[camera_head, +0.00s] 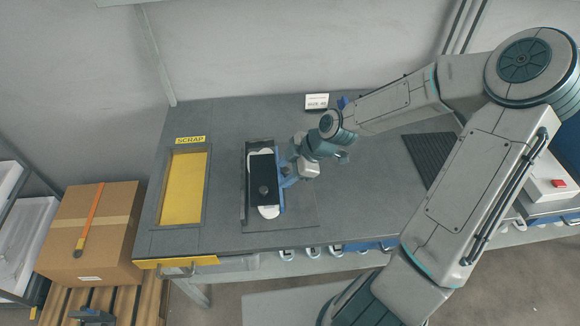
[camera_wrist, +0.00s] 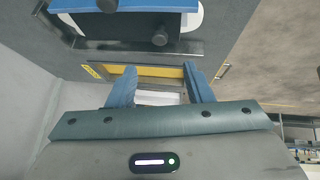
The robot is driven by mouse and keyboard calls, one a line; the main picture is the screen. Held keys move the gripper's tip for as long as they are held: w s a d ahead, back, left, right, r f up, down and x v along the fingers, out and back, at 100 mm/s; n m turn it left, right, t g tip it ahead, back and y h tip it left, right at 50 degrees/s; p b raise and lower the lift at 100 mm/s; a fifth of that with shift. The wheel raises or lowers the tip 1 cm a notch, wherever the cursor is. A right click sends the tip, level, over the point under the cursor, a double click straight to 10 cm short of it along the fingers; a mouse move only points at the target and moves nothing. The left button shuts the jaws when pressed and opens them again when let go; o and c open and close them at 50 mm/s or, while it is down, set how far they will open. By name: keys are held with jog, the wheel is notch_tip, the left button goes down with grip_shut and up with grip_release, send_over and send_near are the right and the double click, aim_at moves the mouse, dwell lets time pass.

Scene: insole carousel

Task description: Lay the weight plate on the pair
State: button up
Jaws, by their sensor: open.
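The black weight plate (camera_head: 262,172) with a round knob lies over the white pair of insoles (camera_head: 268,211) in a dark fixture (camera_head: 247,215) on the table. White ends of the pair show beyond the plate at the top and bottom. My gripper (camera_head: 285,178) is at the plate's right side in the head view; whether it touches the plate cannot be told. In the wrist view my gripper (camera_wrist: 160,86) has its two blue fingers apart with nothing held between them. A white edge of the pair (camera_wrist: 192,24) and a dark knob show at the top there.
A yellow scrap tray (camera_head: 206,190) is set left of the fixture. A small size sign (camera_head: 317,101) stands at the back. A dark ribbed mat (camera_head: 425,150) lies to the right, and a cardboard box (camera_head: 110,205) stands left of the table.

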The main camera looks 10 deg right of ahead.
jog(key=s+d+r+m+g+h, duration=0.1)
jog(key=s+d+r+m+h, duration=0.3)
jog(key=s+d+m+h, duration=0.25)
jog(key=s+d+r+m+t, duration=0.1)
jog(key=s+r+m, duration=0.4)
jog(key=r, duration=0.3)
jog(key=s+d+r+m+t, duration=0.1)
jog(key=s+r+m+t, duration=0.1)
jog(key=s+r+m, duration=0.3)
notch_tip(320, 180, up, 3)
jog(key=shift+s+f+m, duration=0.15)
jog(key=shift+m, duration=0.7)
jog(key=shift+d, duration=0.1)
